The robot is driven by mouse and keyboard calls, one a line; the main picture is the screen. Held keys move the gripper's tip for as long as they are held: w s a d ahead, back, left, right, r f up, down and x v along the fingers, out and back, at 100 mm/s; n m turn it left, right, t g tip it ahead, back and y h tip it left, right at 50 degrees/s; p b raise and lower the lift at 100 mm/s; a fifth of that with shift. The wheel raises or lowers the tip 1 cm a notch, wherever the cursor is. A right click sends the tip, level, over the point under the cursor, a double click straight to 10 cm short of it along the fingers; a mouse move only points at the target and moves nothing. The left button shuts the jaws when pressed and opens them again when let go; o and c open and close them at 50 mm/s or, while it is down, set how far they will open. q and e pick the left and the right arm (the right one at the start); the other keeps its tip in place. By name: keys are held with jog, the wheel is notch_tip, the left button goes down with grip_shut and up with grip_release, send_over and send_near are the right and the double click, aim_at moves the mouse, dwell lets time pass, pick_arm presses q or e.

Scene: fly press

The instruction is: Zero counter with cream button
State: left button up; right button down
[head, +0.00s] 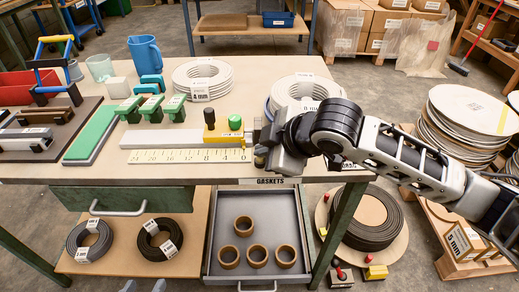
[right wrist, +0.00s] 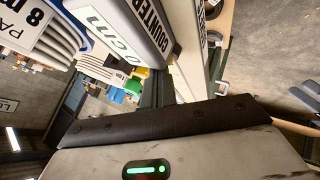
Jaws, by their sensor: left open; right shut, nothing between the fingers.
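The grey counter box (right wrist: 128,28) fills the upper part of the right wrist view. Its side reads "COUNTER" and another face reads "0 cm". I cannot make out a cream button in either view. My right gripper (head: 264,150) is shut and empty at the right end of the white ruler scale (head: 187,156). It hides most of what stands there in the head view. In the right wrist view it is close beside the counter; I cannot tell whether they touch. My left gripper is not in view.
White coils (head: 200,77) lie at the back of the bench. An open drawer (head: 217,262) with several brown rings juts out below. Green-topped blocks (head: 150,107) stand left of the knobs.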

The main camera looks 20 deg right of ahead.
jog(key=shift+d+r+p, duration=0.25)
jog(key=shift+r+p, duration=0.05)
jog(key=shift+r, duration=0.2)
pick_arm(q)
jog(key=shift+d+r, duration=0.1)
jog(key=shift+r, duration=0.45)
jog(key=shift+f, duration=0.1)
pick_arm(e)
jog(key=shift+a, duration=0.1)
jog(key=shift+r, duration=0.1)
pick_arm(q)
jog(key=r+g+p, duration=0.1)
jog(key=p, duration=0.5)
jog(key=shift+a, duration=0.3)
pick_arm(e)
notch_tip(320, 180, up, 5)
pick_arm(q)
jog(key=shift+w, duration=0.1)
pick_arm(e)
jog(key=shift+a, duration=0.1)
